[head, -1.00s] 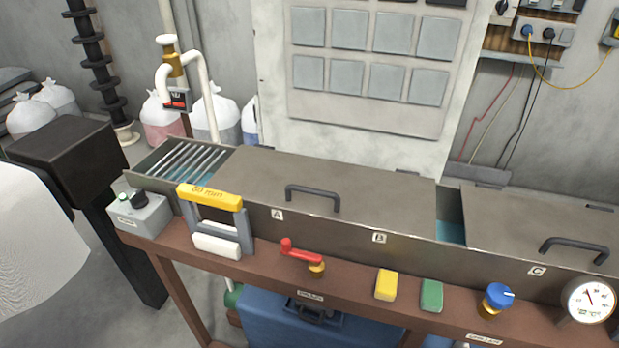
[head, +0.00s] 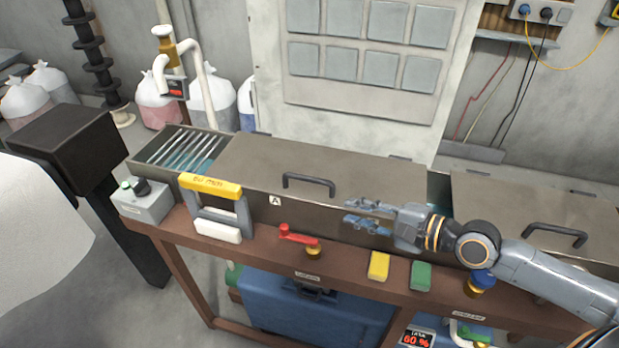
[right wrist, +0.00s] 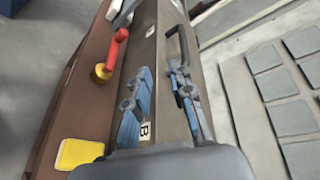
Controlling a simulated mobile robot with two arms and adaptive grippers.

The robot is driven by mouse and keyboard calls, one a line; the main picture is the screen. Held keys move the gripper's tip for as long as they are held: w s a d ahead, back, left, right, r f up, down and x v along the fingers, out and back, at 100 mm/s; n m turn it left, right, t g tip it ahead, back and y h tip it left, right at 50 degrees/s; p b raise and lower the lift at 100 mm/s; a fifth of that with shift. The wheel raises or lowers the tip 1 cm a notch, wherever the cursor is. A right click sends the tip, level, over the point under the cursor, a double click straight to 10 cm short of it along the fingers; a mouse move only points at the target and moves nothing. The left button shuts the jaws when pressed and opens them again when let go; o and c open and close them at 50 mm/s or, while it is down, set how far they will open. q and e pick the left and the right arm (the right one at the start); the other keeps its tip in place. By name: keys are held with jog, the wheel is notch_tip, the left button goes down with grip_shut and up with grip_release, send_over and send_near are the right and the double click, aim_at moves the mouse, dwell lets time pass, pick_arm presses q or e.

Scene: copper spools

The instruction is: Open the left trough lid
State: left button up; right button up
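The left trough lid (head: 330,168) is a flat grey-brown metal plate lying closed over the left part of the long trough. Its black bar handle (head: 308,183) stands near the front edge and also shows in the right wrist view (right wrist: 184,48). My right gripper (head: 358,212) is open and empty, in front of the trough wall, right of the handle and apart from it in the head view. In the right wrist view its fingers (right wrist: 161,74) are spread, pointing along the trough towards the handle. My left gripper is not in view.
A second lid (head: 510,205) with its own handle (head: 556,233) covers the right part. Along the front ledge are a yellow-topped frame (head: 212,186), a red lever (head: 297,234), a yellow block (head: 379,266) and a green block (head: 421,275). A tall panel (head: 350,90) stands behind.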

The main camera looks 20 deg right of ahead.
aim_at(315, 181)
jog(key=w+a+p, duration=0.1)
jog(key=w+a, duration=0.1)
jog(key=w, duration=0.2)
jog(key=w+a+m+p, duration=0.1)
jog(key=w, duration=0.2)
jog(key=w+a+m+t+p, duration=0.1)
jog(key=w+a+p, duration=0.1)
jog(key=w, duration=0.2)
jog(key=shift+w+a, duration=0.3)
jog(key=shift+w+a+f, duration=0.25)
jog(key=shift+w+a, duration=0.15)
jog(key=shift+w, duration=0.1)
grip_shut()
